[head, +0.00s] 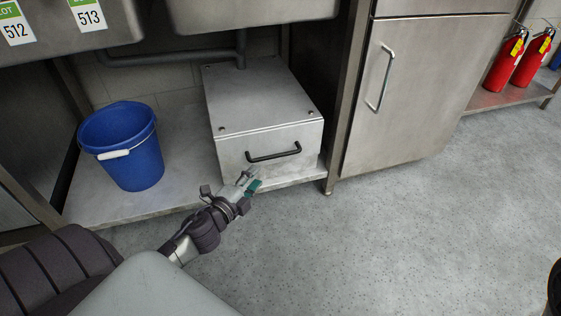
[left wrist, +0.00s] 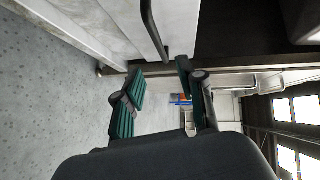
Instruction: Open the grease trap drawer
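The grease trap (head: 262,105) is a grey metal box with a bolted lid on the low shelf under the sinks. Its front drawer face (head: 240,160) carries a black bar handle (head: 273,154) and looks shut. My left gripper (head: 251,182) is just below and left of the handle, in front of the drawer face. In the left wrist view, the fingers of my left gripper (left wrist: 160,82) are apart with nothing between them. The black handle (left wrist: 153,28) ends just beyond the fingertips and appears apart from them. My right gripper is not in view.
A blue bucket (head: 125,150) stands left of the trap on the shelf (head: 95,198). A steel cabinet (head: 425,95) with a closed door is to the right. Red fire extinguishers (head: 505,62) stand farther right. The grey floor (head: 390,240) in front is mostly clear.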

